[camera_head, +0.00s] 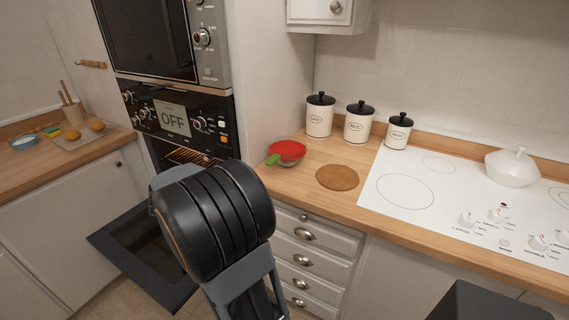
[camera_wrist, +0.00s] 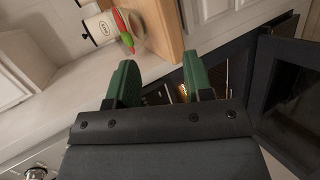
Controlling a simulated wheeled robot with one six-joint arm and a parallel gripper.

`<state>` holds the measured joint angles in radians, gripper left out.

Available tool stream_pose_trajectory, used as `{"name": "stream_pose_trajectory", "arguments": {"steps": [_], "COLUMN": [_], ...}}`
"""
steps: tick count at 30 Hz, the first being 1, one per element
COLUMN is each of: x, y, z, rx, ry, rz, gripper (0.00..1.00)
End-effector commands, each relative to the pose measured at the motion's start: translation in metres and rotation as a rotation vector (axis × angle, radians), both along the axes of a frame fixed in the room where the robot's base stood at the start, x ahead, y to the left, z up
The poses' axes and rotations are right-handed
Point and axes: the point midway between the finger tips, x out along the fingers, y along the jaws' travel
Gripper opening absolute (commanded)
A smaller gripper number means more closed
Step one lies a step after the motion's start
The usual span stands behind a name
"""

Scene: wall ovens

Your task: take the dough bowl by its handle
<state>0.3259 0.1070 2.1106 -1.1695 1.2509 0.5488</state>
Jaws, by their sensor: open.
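The dough bowl (camera_head: 287,151) sits on the wooden counter beside the lower oven; it looks clear with a red top. Its green handle (camera_head: 272,160) sticks out toward the lower left, past the counter's edge. The bowl (camera_wrist: 119,20) and its green handle (camera_wrist: 128,40) also show near the top of the wrist view. My gripper (camera_wrist: 160,77) has two green fingers, spread apart with nothing between them. The handle is beyond the fingertips and not touching them. In the head view my arm hides the gripper.
The oven door (camera_head: 145,255) hangs open below and left of the bowl. Canisters (camera_head: 359,122) stand behind it along the wall. A round wooden board (camera_head: 338,177) lies to its right, before the white cooktop (camera_head: 405,190). Drawers (camera_head: 305,260) are under the counter.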

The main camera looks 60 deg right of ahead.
Motion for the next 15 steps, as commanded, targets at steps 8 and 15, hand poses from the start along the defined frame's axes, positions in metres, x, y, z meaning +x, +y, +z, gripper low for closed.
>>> {"name": "stream_pose_trajectory", "arguments": {"steps": [8, 15], "x": [0.028, 0.031], "y": [-0.086, -0.125], "z": [-0.018, -0.019], "rx": [-0.389, -0.494], "ry": [0.102, 0.117], "rz": [0.005, 0.024], "gripper": [0.47, 0.47]}}
